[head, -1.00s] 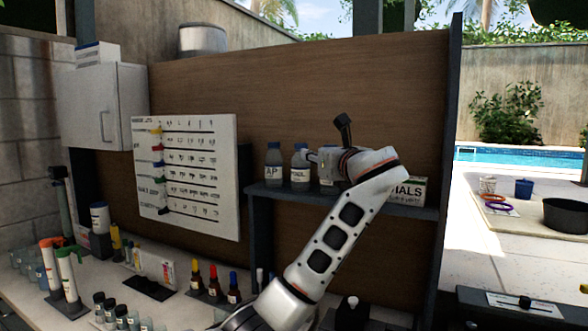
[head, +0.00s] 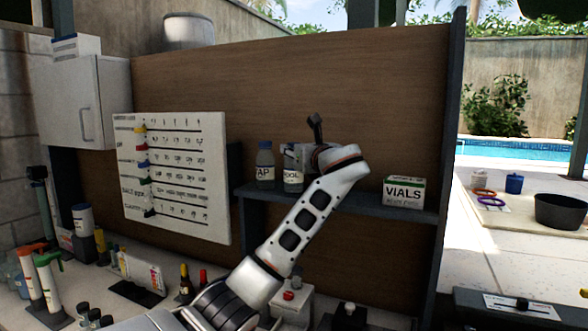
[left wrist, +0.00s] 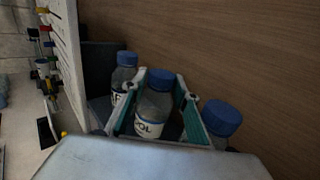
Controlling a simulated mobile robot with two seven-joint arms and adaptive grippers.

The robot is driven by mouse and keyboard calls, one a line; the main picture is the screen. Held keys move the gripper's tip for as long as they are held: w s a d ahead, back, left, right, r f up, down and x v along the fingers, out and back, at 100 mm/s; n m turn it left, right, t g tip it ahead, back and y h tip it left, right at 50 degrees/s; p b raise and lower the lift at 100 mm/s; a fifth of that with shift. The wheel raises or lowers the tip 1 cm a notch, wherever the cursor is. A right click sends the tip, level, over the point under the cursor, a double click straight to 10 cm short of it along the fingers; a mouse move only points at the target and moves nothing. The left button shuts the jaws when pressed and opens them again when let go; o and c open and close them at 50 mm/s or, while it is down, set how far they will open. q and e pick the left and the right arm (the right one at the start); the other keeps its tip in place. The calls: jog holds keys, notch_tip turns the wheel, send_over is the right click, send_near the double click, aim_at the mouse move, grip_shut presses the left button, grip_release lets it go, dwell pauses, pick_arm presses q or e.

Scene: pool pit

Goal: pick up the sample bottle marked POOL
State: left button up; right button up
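The sample bottle marked POOL (head: 292,181) stands upright on the shelf, its upper part covered by my left gripper (head: 297,158) in the head view. In the left wrist view the POOL bottle (left wrist: 154,104), with its blue cap, is between the two teal-padded fingers of my left gripper (left wrist: 157,103). The fingers are spread, one on each side, and look apart from the bottle. The bottle marked AP, partly cut off, (head: 265,168) stands just left of it. Another blue-capped bottle (left wrist: 222,118) is right of the fingers. My right gripper is not in view.
The dark shelf (head: 390,207) also carries a VIALS box (head: 404,192) at right. A wooden panel (head: 400,110) rises behind it, with a white chart board (head: 180,195) at left. Several dropper bottles and tubes crowd the counter below.

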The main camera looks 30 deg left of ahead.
pick_arm(q)
jog(key=shift+w+a, duration=0.35)
jog(key=shift+w, duration=0.05)
grip_shut()
